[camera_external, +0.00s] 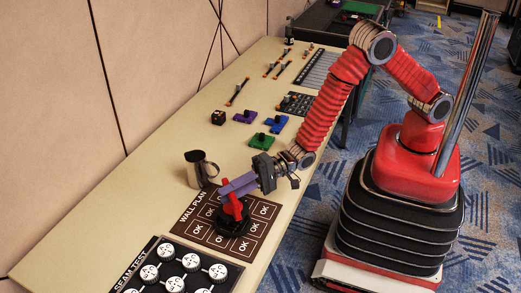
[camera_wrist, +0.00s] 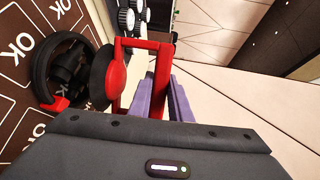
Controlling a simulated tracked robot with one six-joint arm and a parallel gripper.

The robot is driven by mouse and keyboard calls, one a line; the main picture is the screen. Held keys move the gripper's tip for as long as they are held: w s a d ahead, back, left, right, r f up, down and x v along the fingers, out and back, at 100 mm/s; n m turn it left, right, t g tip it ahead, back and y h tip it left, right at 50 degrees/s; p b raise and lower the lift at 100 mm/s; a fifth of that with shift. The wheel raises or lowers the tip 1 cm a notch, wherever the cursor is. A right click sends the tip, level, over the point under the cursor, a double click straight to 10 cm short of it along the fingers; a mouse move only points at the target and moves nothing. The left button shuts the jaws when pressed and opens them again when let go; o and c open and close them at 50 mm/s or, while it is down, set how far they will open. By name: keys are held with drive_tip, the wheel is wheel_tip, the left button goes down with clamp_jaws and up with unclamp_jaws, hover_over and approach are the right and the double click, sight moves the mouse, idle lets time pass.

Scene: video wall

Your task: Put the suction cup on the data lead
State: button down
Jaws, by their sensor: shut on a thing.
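My gripper (camera_external: 236,186), with purple fingers, is shut on the red handle of the suction cup (camera_external: 232,207). In the wrist view the red handle frame (camera_wrist: 131,80) stands at the fingertips (camera_wrist: 160,82), with a black rubber disc (camera_wrist: 103,78) on its left side. A round black part with a red tab (camera_wrist: 57,72) shows further left, over the brown mat; I cannot tell whether it is joined to the handle. Thin dark leads with orange ends (camera_external: 238,92) lie farther back on the table; I cannot tell which is the data lead.
The WALL PLAN mat (camera_external: 262,212) lies below my gripper, and the SEAM TEST board (camera_external: 215,258) with white knobs is in front. A metal jug (camera_external: 196,170) stands close to the left. Purple, blue and green blocks (camera_external: 262,141) sit beyond. The wall borders the table.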

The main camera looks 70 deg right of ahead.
sight(231, 206)
drive_tip(key=shift+f, duration=0.1)
drive_tip(key=shift+f, duration=1.85)
drive_tip(key=c, duration=1.6)
unclamp_jaws()
drive_tip(key=v, duration=1.2)
drive_tip(key=shift+d, duration=0.1)
